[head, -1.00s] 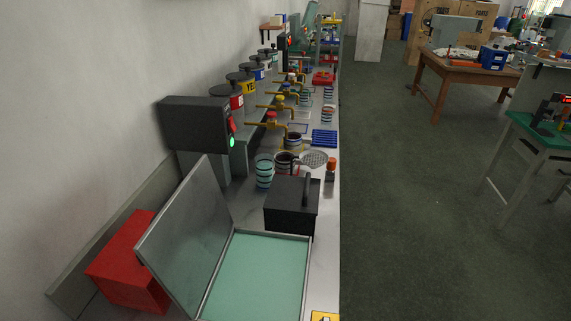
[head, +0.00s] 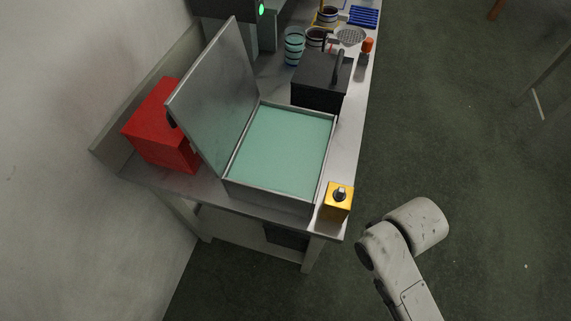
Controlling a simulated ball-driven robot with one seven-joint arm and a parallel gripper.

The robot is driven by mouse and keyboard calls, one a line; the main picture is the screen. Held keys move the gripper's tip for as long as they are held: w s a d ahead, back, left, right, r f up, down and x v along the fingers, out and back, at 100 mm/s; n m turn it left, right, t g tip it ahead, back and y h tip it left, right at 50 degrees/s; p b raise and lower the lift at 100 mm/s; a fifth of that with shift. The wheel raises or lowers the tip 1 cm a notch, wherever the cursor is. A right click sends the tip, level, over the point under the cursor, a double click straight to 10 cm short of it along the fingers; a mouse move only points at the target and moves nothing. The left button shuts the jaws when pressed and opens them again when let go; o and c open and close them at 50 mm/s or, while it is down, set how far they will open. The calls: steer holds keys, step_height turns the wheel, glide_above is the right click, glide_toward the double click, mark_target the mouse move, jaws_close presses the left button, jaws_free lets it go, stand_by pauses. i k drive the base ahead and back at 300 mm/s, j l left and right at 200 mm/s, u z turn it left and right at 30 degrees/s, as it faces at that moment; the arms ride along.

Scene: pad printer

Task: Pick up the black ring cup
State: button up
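Several ring-marked cups stand at the far end of the bench in the head view. A stack of teal-banded cups (head: 293,46) stands beside a dark-banded cup (head: 315,39). Another dark-banded cup (head: 327,16) stands farther back near the top edge. Which of these is the black ring cup I cannot tell at this size. My gripper is not in view; only a pale link of my arm shows at lower right, over the floor and apart from the bench.
The bench (head: 302,206) carries an open metal case (head: 268,194) with a teal bed, a red box (head: 158,130), a black box (head: 318,84) with a handle, and a yellow button box (head: 338,201) at its near corner.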

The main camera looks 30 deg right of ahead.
mark_target(314, 37)
steer(key=i+l, duration=0.15)
steer(key=l, duration=0.4)
steer(key=i+l+u, duration=0.15)
steer(key=l, duration=0.4)
steer(key=i+l, duration=0.1)
steer(key=l, duration=0.45)
steer(key=i+l+u, duration=0.1)
steer(key=l, duration=0.45)
steer(key=i+l+u, duration=0.1)
steer(key=l, duration=0.5)
